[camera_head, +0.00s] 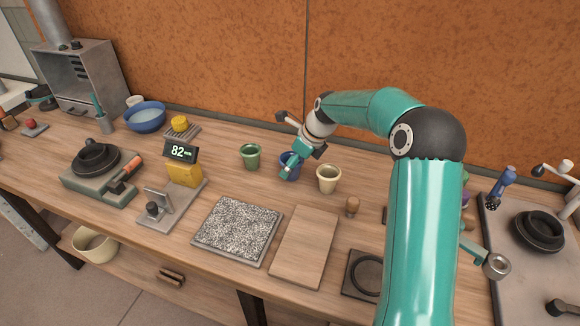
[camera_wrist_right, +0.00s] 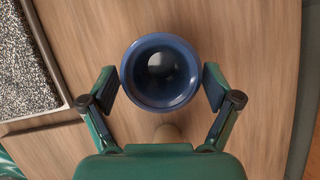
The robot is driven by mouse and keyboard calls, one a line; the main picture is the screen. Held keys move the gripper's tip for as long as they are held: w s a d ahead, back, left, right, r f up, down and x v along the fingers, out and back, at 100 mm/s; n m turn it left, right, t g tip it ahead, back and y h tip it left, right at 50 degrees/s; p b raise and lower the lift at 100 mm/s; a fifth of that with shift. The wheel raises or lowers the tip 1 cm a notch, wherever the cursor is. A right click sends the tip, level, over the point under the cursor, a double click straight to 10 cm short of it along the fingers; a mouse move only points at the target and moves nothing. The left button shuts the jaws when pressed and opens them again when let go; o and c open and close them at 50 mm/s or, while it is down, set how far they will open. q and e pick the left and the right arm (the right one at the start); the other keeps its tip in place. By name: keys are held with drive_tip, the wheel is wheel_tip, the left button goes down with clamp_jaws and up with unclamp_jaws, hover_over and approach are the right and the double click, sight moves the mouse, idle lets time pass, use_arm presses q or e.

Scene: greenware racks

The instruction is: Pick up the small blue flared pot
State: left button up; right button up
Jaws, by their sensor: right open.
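The small blue flared pot (camera_head: 291,168) stands upright on the wooden bench, between a green pot and a cream pot. In the head view my right gripper (camera_head: 289,160) is down at it and partly covers it. In the right wrist view I look into the round mouth of the blue pot (camera_wrist_right: 160,72). The open fingers of my right gripper (camera_wrist_right: 160,88) lie one on each side of the pot, with a narrow gap visible on at least the left. My left gripper is not in view.
The green pot (camera_head: 251,157) stands to the left and the cream pot (camera_head: 328,178) close on the right. A speckled slab (camera_head: 238,230) and a wooden board (camera_head: 304,246) lie in front. A brown knob-like tool (camera_head: 352,206) stands further right. The orange wall (camera_head: 220,60) closes the back.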

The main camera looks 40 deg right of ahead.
drive_tip(key=shift+x, duration=0.9)
drive_tip(key=shift+c, duration=0.3)
drive_tip(key=c, duration=1.1)
drive_tip(key=shift+r, duration=0.1)
wheel_tip(320, 180, up, 20)
drive_tip(key=shift+f+p, duration=0.1)
drive_tip(key=shift+p, duration=1)
